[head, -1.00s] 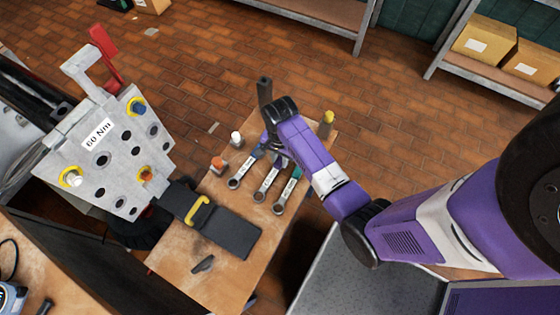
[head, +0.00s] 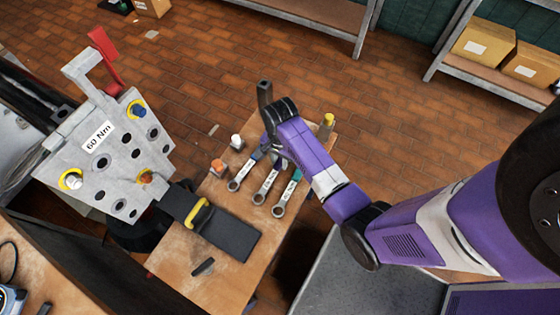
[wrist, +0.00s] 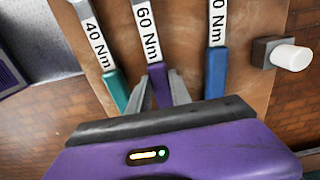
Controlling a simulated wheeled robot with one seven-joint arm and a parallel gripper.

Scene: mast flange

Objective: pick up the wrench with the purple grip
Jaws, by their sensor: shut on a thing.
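Three wrenches lie side by side on the wooden bench top. The middle one, the wrench with the purple grip, shows its grip (wrist: 161,86) and a "60 Nm" label in the wrist view; its ring end shows in the head view (head: 258,198). My gripper (wrist: 158,92) is shut on the purple grip, one finger on each side. The teal-grip wrench (wrist: 115,88), labelled "40 Nm", lies to the left in the wrist view. The blue-grip wrench (wrist: 215,72) lies to the right, its label partly cut off. In the head view my wrist hides the purple grip.
A grey block labelled "60 Nm" (head: 120,165), with several holes, stands left of the bench. A black strap with a yellow clip (head: 199,214) lies on the bench (head: 205,280). Small orange, white and yellow-topped pieces (head: 328,122) stand near the wrenches.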

